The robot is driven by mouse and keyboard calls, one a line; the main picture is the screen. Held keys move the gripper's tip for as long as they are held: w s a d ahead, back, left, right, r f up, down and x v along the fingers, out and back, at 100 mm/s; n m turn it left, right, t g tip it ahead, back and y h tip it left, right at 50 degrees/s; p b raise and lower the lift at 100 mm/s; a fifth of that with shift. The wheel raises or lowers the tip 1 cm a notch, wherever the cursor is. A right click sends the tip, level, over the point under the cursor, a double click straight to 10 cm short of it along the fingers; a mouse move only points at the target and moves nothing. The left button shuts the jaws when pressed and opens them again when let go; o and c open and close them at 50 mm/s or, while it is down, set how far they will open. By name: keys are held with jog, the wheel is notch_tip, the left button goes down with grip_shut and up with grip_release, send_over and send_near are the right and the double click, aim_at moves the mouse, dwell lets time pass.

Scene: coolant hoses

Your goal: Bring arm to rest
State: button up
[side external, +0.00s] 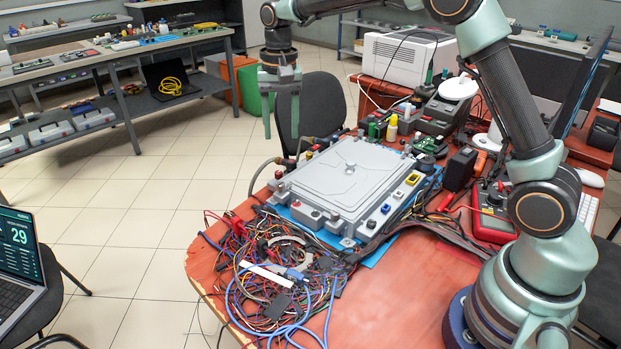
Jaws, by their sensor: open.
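My gripper (281,118) hangs fingers down at the upper middle of the side external view, with its two fingers apart and nothing seen between them. In the picture it is above and to the left of a grey lidded unit (335,180) on the red table (415,290). The unit sits on a blue mat (372,256) and has coloured ports along its edges. A dark hose (262,172) runs at the unit's left end and curves down beside it. My gripper appears apart from both the unit and the hose.
A tangle of wires (280,275) covers the table's front left. A white printer (405,58), a red meter (492,212) and small bottles crowd the back and right. A black chair (315,105) stands behind my gripper. A laptop (20,265) is at left.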

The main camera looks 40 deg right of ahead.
jog(key=s+d+r+n+t, duration=0.2)
jog(key=s+r+n+t, duration=0.15)
jog(key=s+r, duration=0.6)
jog(key=s+f+n+t, duration=0.1)
jog(key=s+f+n, duration=0.3)
jog(key=s, duration=0.8)
jog(key=shift+s+d+f+t, duration=0.2)
jog(key=shift+d+f+t, duration=0.1)
jog(key=shift+f+t, duration=0.05)
